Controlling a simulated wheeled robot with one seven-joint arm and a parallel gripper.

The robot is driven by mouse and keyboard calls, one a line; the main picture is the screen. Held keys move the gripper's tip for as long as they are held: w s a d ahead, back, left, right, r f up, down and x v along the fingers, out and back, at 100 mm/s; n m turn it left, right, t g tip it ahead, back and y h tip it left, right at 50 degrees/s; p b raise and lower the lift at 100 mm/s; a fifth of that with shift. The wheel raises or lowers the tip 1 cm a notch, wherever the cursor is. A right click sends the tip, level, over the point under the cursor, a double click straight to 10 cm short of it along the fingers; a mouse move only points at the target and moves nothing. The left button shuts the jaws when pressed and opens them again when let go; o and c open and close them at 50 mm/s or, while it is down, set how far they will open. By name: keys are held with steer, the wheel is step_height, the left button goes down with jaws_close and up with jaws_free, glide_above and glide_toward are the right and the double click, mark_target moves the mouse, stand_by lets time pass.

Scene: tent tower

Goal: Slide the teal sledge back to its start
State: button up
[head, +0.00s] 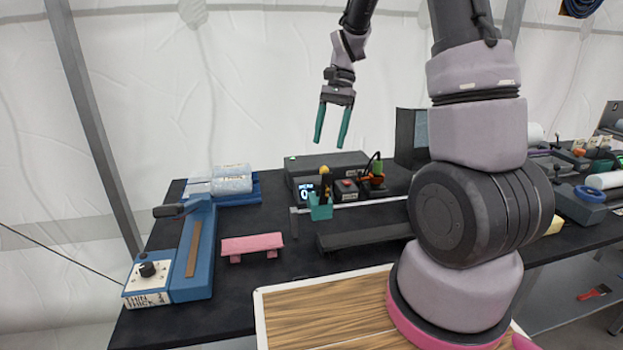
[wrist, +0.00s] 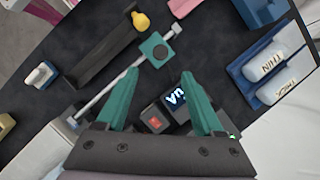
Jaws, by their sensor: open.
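The teal sledge (head: 320,209) sits on a silver rail (head: 380,203), near the rail's left end in the head view. A dark upright with a yellow knob (head: 324,170) shows at the sledge. In the wrist view the sledge (wrist: 148,53) is near the upper right end of the rail (wrist: 105,91), with the yellow knob (wrist: 140,21) beyond it. My gripper (head: 333,128) has teal fingers pointing down, open and empty, high above the bench and apart from the sledge. In the wrist view its fingers (wrist: 160,84) are spread, with the sledge beyond the tips.
A small display box (head: 306,188) and a red-button box (head: 346,188) stand behind the rail. A long dark channel (head: 365,236) lies in front. A pink stand (head: 252,244) and a blue lever device (head: 195,255) are to the left. The air around my gripper is clear.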

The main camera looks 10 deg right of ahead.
mark_target(319, 182)
steer(key=x, duration=1.1)
steer(key=shift+f, duration=0.1)
jaws_close()
stand_by(1.1)
